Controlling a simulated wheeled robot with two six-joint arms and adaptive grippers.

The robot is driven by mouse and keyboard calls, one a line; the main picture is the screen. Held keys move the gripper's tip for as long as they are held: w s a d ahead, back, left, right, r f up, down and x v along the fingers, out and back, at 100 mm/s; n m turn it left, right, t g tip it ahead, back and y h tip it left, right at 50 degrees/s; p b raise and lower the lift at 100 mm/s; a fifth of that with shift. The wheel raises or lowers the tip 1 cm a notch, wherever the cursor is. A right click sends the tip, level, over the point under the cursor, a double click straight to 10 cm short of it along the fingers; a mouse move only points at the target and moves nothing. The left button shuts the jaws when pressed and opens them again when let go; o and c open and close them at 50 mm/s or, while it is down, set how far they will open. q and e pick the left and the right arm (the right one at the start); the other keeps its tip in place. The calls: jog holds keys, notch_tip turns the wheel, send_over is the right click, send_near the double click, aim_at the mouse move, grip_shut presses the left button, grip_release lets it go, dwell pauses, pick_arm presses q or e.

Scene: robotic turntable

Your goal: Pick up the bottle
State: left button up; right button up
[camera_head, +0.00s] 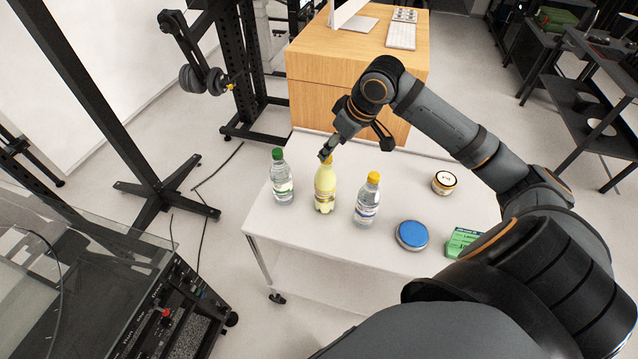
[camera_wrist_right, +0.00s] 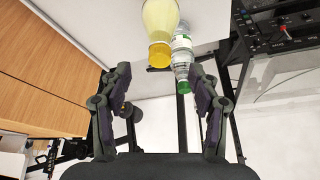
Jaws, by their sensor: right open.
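Three bottles stand upright on a white table (camera_head: 300,250) in the head view. One is clear with a green cap (camera_head: 281,180), one holds yellow liquid (camera_head: 325,186), and one is clear with a yellow cap (camera_head: 367,202). My right gripper (camera_head: 352,145) is open and empty above the table's far edge, with one finger close to the yellow bottle's top, which it partly hides. In the right wrist view, the yellow bottle (camera_wrist_right: 160,25) and green-capped bottle (camera_wrist_right: 182,60) show ahead of the open fingers (camera_wrist_right: 158,78). My left gripper is not in view.
A blue-lidded round tin (camera_head: 412,235), a small jar (camera_head: 444,182) and a green box (camera_head: 461,242) sit on the table's right part. A wooden cabinet (camera_head: 320,90) stands behind. The table is bare left of the bottles.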

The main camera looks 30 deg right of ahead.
aim_at(322, 164)
jog(key=x, duration=0.4)
jog(key=shift+s+f+p, duration=0.1)
jog(key=shift+f+p, duration=0.05)
jog(key=shift+p, duration=0.15)
jog(key=shift+w+f, duration=0.2)
jog(key=shift+f, duration=0.2)
jog(key=shift+w+a+f+p, duration=0.1)
jog(key=shift+a+f+p, duration=0.05)
jog(key=shift+f+p, duration=0.2)
jog(key=p+x, duration=0.1)
jog(key=x, duration=0.3)
jog(key=shift+w+f, duration=0.1)
jog(key=shift+w, duration=0.15)
jog(key=shift+s, duration=0.1)
jog(key=shift+c, duration=1.2)
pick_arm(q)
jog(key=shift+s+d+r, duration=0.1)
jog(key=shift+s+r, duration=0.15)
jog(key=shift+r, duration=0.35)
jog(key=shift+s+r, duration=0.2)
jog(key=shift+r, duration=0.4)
pick_arm(e)
grip_shut()
